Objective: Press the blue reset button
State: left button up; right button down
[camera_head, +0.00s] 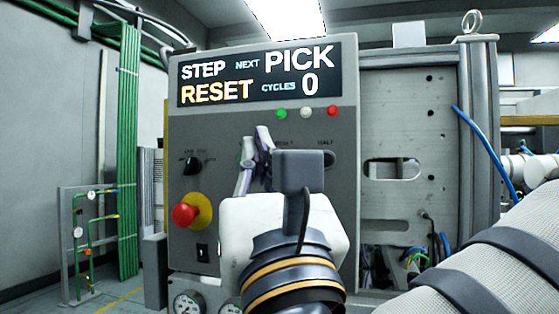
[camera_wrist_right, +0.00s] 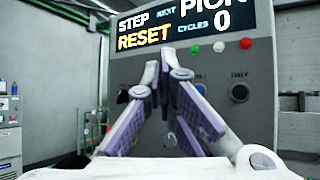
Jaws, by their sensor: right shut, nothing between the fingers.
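The grey control panel (camera_head: 230,130) stands ahead of me. Its display (camera_head: 258,75) reads STEP RESET, NEXT PICK, CYCLES 0. My right gripper (camera_head: 258,140) is in front of the panel's middle, shut and empty, with its fingers pointing at the panel. In the wrist view the fingertips (camera_wrist_right: 167,62) meet just below the display, left of the button row. My left gripper is not in view.
A dark HALT button (camera_wrist_right: 240,92) sits right of the fingers. A red emergency knob (camera_head: 184,214) on a yellow collar and a black selector (camera_head: 193,166) are on the panel's left. Green, white and red lamps (camera_head: 306,112) sit below the display. Blue hoses (camera_head: 482,140) hang at right.

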jog(key=b, duration=0.2)
send_near(275, 139)
notch_tip(275, 139, up, 2)
jog(key=a, duration=0.2)
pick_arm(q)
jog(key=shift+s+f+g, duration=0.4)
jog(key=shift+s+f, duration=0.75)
pick_arm(e)
jog(key=shift+w+d+r, duration=0.2)
jog(key=shift+w, duration=0.35)
jog(key=shift+w+d+r, duration=0.15)
jog(key=shift+w+r, duration=0.1)
jog(key=shift+w, duration=0.3)
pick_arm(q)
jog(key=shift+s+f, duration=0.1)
pick_arm(e)
jog(key=shift+w+d, duration=0.15)
jog(key=shift+w, duration=0.3)
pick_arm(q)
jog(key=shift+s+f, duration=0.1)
pick_arm(e)
jog(key=shift+w+d, duration=0.15)
jog(key=shift+w, duration=0.2)
jog(key=shift+s+a, duration=0.25)
jog(key=shift+s, duration=0.5)
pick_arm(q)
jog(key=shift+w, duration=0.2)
